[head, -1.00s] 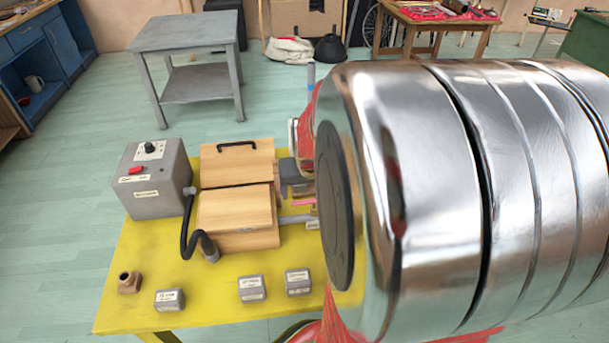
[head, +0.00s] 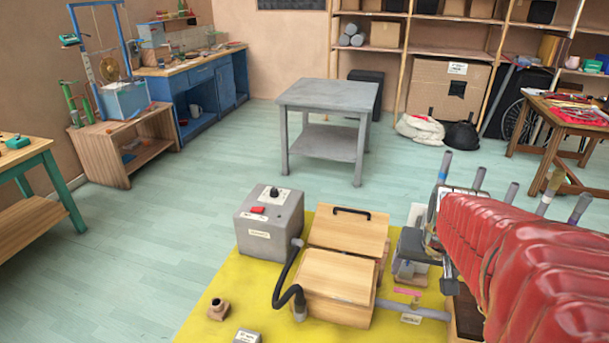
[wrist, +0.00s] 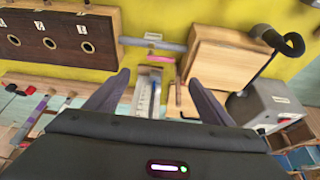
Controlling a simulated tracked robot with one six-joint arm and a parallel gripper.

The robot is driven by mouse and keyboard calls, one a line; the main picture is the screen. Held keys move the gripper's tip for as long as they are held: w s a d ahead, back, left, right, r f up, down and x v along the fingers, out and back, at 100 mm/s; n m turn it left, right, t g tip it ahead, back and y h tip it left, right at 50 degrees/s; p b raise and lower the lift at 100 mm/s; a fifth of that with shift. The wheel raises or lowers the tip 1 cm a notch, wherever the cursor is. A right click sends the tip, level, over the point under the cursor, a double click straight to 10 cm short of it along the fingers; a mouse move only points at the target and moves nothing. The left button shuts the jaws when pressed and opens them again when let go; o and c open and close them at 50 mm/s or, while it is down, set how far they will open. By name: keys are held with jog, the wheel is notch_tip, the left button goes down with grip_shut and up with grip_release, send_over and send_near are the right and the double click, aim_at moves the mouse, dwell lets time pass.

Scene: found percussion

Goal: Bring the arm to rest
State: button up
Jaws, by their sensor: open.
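My gripper (wrist: 155,82) shows in the wrist view with its two dark fingers spread wide apart and nothing held between them. Past the fingers lie a pale metal piece (wrist: 147,92) and a grey rod (wrist: 152,43), with no contact that I can see. My red ribbed arm fills the lower right of the head view, and I cannot make out the fingers there.
A pale wooden box (head: 345,235) stands beside a grey control box (head: 268,222) with a black hose. A dark wooden block with round holes (wrist: 60,35) is at left in the wrist view. Tipped sticks (head: 445,165) stand near my arm. A grey table (head: 325,93) stands beyond open floor.

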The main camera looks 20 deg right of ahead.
jog(key=s+a+r+n+y, duration=0.1)
jog(key=a+n, duration=0.1)
jog(key=a, duration=0.6)
jog(key=s+a+r+n+t, duration=0.1)
jog(key=s+a+r+n, duration=0.1)
jog(key=a, duration=0.5)
jog(key=s+a+r+n+y, duration=0.1)
jog(key=a+r+n, duration=0.1)
jog(key=a, duration=0.6)
jog(key=shift+s+a+r+n+t+y, duration=0.3)
jog(key=shift+s+a+n+t, duration=0.1)
jog(key=shift+n, duration=0.1)
